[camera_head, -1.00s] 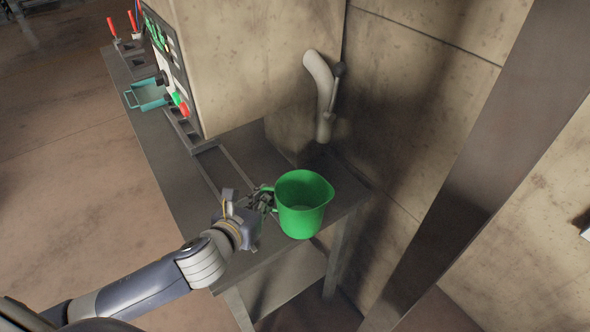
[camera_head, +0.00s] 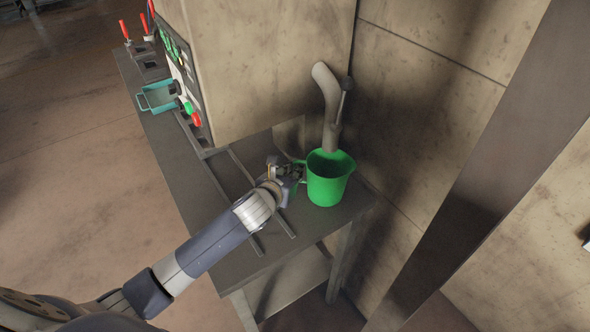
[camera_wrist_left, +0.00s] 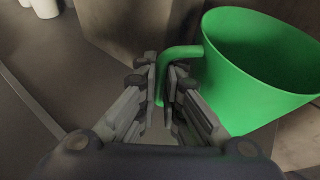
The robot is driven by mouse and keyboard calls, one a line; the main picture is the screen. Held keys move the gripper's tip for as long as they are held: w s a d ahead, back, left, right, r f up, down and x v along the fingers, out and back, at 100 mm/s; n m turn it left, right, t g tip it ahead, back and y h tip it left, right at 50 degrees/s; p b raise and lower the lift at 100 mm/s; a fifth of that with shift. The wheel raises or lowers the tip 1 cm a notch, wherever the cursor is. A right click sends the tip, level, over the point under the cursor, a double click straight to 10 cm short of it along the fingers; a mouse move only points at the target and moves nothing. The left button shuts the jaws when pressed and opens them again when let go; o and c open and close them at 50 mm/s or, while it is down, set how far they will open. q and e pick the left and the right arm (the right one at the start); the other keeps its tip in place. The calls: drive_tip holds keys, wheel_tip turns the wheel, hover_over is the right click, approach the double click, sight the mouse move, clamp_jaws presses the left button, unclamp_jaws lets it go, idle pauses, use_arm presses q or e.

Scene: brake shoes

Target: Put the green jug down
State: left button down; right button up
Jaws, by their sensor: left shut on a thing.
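The green jug (camera_head: 327,184) is upright at the right end of the grey table (camera_head: 262,262), below the spout of a bent pipe. I cannot tell whether its base touches the tabletop. My left gripper (camera_head: 298,172) is at the jug's left side, shut on its handle. In the left wrist view, the jug (camera_wrist_left: 262,75) fills the right side, and the gripper fingers (camera_wrist_left: 163,85) close around its green handle. The jug looks empty where its inside shows. My right gripper is not in view.
The pipe (camera_head: 328,95) with a lever stands at the wall, directly behind and above the jug. A machine box (camera_head: 270,70) with a button panel stands left of it. The table's front part is clear.

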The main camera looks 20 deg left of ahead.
use_arm(q)
drive_tip(key=shift+s+r, duration=0.1)
drive_tip(key=shift+r, duration=0.05)
drive_tip(key=c, duration=1.8)
unclamp_jaws()
drive_tip(key=shift+f, duration=0.25)
drive_tip(key=shift+o, duration=0.2)
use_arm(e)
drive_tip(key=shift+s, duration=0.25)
use_arm(q)
drive_tip(key=shift+r, duration=0.25)
drive_tip(key=v, duration=1.2)
drive_tip(key=shift+b, duration=0.4)
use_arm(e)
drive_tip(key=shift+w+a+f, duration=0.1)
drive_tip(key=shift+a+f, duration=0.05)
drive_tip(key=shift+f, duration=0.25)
